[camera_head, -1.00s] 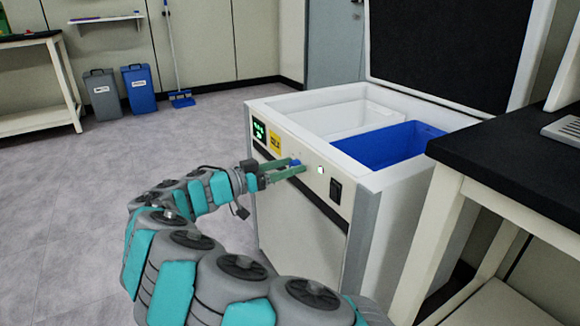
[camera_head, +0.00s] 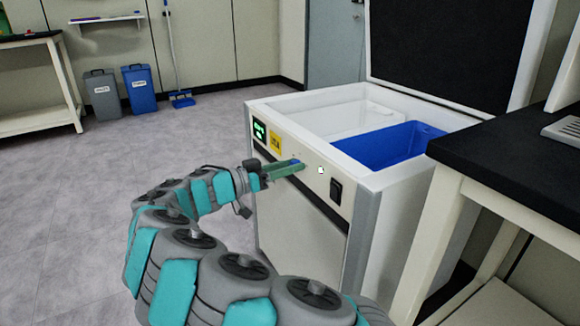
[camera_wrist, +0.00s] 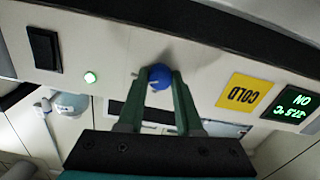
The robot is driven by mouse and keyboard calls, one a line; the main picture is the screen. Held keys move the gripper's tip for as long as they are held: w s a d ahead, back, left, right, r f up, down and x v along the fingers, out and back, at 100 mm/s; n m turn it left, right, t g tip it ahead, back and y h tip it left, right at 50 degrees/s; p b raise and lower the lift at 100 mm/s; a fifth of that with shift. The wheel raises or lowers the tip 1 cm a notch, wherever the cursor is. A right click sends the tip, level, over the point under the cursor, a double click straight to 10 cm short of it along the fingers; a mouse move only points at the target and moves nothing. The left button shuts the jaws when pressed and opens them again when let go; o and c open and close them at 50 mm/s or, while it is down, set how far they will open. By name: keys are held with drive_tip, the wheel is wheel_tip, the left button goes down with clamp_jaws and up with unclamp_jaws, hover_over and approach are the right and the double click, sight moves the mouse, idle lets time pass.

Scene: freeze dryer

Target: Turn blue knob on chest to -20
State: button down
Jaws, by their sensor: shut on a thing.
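The blue knob (camera_wrist: 160,77) is on the front panel (camera_wrist: 205,72) of the white chest freezer (camera_head: 313,182). In the wrist view it sits between the tips of my gripper's two green fingers (camera_wrist: 160,86), which are shut on it. In the head view my gripper (camera_head: 293,167) reaches the panel from the left, and its fingers hide most of the knob. The green display (camera_wrist: 297,107) appears upside down in the wrist view; its digits are too small to read surely. Any scale marks around the knob are too small to read.
A yellow COLD label (camera_wrist: 245,93), a lit round button (camera_wrist: 90,77) and a black rocker switch (camera_wrist: 44,48) share the panel. The chest lid (camera_head: 445,50) is open, with a blue bin (camera_head: 375,150) inside. A black-topped bench (camera_head: 510,150) stands close on the right.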

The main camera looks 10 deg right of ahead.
drive_tip(key=shift+n, duration=0.3)
drive_tip(key=shift+f+n+p, duration=0.15)
drive_tip(key=shift+n+p, duration=3.65)
drive_tip(key=shift+n, duration=3)
drive_tip(key=shift+f+n+p, duration=0.1)
drive_tip(key=shift+n+p, duration=3.7)
drive_tip(key=shift+n, duration=3)
